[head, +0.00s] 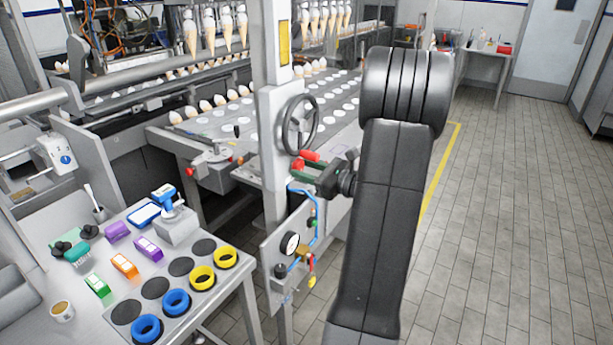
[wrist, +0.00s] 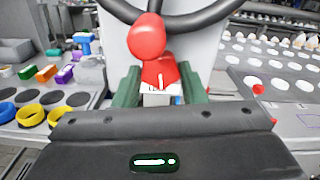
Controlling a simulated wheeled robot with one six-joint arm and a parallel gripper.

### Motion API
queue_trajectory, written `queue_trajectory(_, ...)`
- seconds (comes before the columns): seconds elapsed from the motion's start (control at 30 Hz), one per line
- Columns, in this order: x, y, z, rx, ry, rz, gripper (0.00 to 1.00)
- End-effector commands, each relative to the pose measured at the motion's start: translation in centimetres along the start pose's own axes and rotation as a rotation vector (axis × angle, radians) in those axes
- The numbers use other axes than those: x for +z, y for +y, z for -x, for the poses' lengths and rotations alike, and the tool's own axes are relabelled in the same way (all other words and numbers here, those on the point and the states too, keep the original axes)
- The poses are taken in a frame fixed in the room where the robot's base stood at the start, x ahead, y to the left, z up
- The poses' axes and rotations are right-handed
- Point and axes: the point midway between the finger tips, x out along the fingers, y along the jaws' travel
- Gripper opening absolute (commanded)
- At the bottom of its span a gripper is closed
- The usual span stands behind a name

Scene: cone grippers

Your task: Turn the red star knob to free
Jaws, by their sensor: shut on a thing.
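The red star knob (wrist: 161,72) shows in the wrist view between my two green fingers, above a small white plate with a dark mark (wrist: 161,88). My gripper (wrist: 160,78) is shut on the knob, one finger on each side. In the head view my gripper (head: 300,167) reaches left to the grey machine column, and a red part of the knob (head: 297,164) shows at the fingertips. The knob's far side and the rest of its label are hidden.
A dark handwheel (head: 299,124) sits just above my gripper. A red ball (wrist: 147,36) stands close over the knob. A gauge panel (head: 289,243) with blue tubing is below. A bench with blue rings (head: 176,303) and yellow rings is at lower left. Open floor lies right.

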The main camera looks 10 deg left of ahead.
Motion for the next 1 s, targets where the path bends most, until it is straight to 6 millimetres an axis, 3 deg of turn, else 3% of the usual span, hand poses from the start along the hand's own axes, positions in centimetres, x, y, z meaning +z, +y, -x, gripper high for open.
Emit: queue_trajectory(1.0,-0.71,0.15,-0.01,0.000,-0.002,0.955,0.15)
